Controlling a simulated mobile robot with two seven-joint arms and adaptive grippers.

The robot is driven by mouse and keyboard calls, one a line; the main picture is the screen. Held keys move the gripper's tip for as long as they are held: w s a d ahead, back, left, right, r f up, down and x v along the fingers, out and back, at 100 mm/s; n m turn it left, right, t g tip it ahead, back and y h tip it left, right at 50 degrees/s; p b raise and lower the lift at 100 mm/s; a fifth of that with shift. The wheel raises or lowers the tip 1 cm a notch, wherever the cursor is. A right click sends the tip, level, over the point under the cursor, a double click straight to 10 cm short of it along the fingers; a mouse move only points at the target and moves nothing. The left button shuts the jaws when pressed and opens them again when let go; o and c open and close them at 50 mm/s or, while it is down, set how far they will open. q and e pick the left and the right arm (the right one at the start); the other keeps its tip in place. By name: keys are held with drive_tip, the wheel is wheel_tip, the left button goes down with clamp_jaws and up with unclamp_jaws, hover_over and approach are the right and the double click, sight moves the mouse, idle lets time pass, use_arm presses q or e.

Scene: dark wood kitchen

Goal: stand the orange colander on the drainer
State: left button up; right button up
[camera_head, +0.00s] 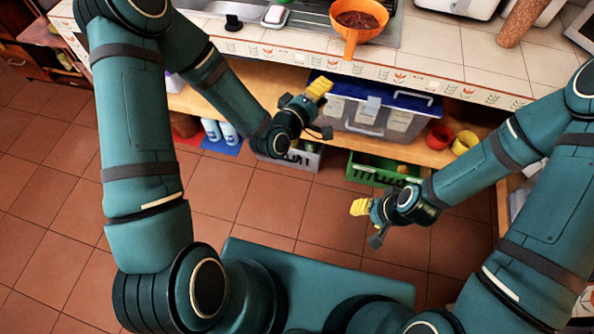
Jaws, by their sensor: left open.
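The orange colander (370,36) is on the counter at the top of the head view, with dark reddish-brown contents in its bowl. Its handle points toward the counter's front edge. It sits at the grey metal drainer (388,40), partly cut off by the frame's top; I cannot tell exactly how its base rests. My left gripper (321,110) is open and empty, in front of the counter and below the colander in the picture. My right gripper (369,224) is lower and to the right, apart from everything, its fingers spread and empty.
The tiled counter edge (440,82) runs across the top. Below it, a wooden shelf (255,88) holds a blue-lidded box (375,108), a red cup (439,137) and a yellow cup (464,142). A green crate (372,172) stands underneath. A brown cylinder (520,22) stands at the upper right.

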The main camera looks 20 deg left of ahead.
use_arm(q)
drive_tip(key=s+a+f+m+g+y, duration=0.1)
drive_tip(key=s+f+m+g+y, duration=0.1)
drive_tip(key=s+f+m+g, duration=0.8)
drive_tip(key=s+f+g, duration=0.4)
drive_tip(key=s+f, duration=0.3)
drive_tip(key=s, duration=0.3)
drive_tip(key=shift+s+a+f+m, duration=0.3)
drive_tip(key=shift+s, duration=0.1)
idle(0.8)
